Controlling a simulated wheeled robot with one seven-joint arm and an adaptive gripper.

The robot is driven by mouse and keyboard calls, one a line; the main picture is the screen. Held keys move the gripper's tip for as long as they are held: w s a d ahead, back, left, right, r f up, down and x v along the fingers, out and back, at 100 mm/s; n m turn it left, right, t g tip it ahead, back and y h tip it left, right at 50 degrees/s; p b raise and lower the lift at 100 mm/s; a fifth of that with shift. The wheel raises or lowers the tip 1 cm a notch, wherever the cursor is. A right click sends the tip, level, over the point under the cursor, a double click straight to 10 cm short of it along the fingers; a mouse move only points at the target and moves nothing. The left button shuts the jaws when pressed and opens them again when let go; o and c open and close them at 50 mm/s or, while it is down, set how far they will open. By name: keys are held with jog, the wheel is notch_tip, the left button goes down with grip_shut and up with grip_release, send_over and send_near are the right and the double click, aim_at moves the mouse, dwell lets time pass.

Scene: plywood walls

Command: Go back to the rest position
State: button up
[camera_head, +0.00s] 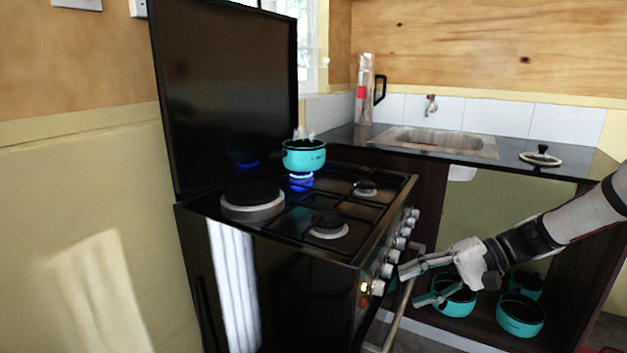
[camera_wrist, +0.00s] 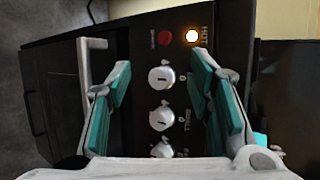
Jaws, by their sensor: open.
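My gripper (camera_head: 407,283) is open and empty in front of the stove's control panel, at the end of my arm coming in from the right. In the wrist view my gripper (camera_wrist: 160,110) has its teal-padded fingers spread, with white knobs (camera_wrist: 162,78) showing between them. A lit orange-white light (camera_wrist: 193,36) and a red button or lamp (camera_wrist: 164,38) are on the panel. The stove (camera_head: 300,245) has its dark lid raised. A teal pot (camera_head: 304,158) stands on the back burner over a blue flame, with steam above it.
The oven handle (camera_head: 398,320) runs close below my gripper. Teal pots (camera_head: 520,315) sit on the low shelf right of the stove, partly behind my gripper. The counter holds a sink (camera_head: 435,140), a pot lid (camera_head: 540,157) and a clear tall container (camera_head: 364,90). A wall bounds the left.

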jog(key=s+a+r+n+g+h, duration=0.1)
jog(key=s+a+r+g+h, duration=0.2)
jog(key=s, duration=0.7)
jog(key=s+a+r+n+h, duration=0.25)
jog(key=s+r+h, duration=0.25)
jog(key=s, duration=0.5)
jog(key=s+d+r+t+h, duration=0.1)
jog(key=s+d+h, duration=0.1)
jog(key=s, duration=0.6)
jog(key=s+d+t+h, duration=0.1)
jog(key=s+d+h, duration=0.1)
jog(key=s, duration=0.5)
notch_tip(320, 180, up, 25)
jog(key=t+p, duration=0.4)
jog(key=p, duration=1.9)
